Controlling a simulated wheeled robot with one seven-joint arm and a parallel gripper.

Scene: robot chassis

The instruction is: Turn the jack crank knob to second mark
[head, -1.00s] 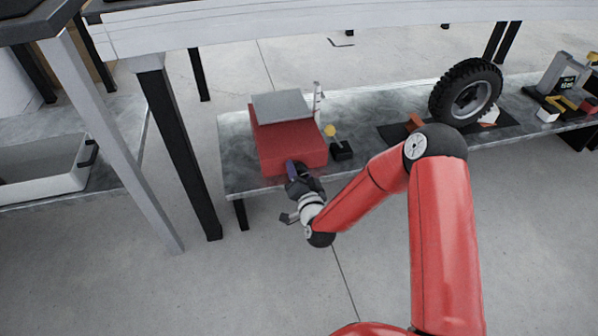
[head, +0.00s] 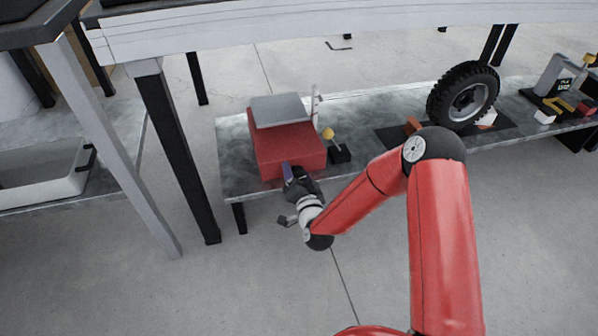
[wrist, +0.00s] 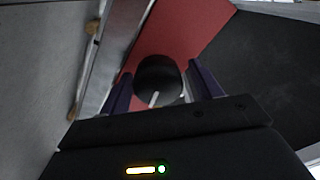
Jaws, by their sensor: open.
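The jack is a red box (head: 290,148) with a grey plate (head: 278,110) on top, standing on the low grey bench. In the wrist view its red face (wrist: 190,32) fills the upper middle. A black round knob (wrist: 158,72) with a white mark line sits against that face; the line runs toward the bottom of the picture. My gripper (wrist: 160,82) is open, with one purple finger on each side of the knob. Contact with the knob cannot be told. In the head view my gripper (head: 288,172) is at the box's front face and hides the knob.
A black block with a yellow knob (head: 328,134) stands right of the box. A tyre (head: 464,95) stands farther right on the bench (head: 236,178). Table legs (head: 180,150) and a white bin (head: 45,175) are at left. The floor in front is clear.

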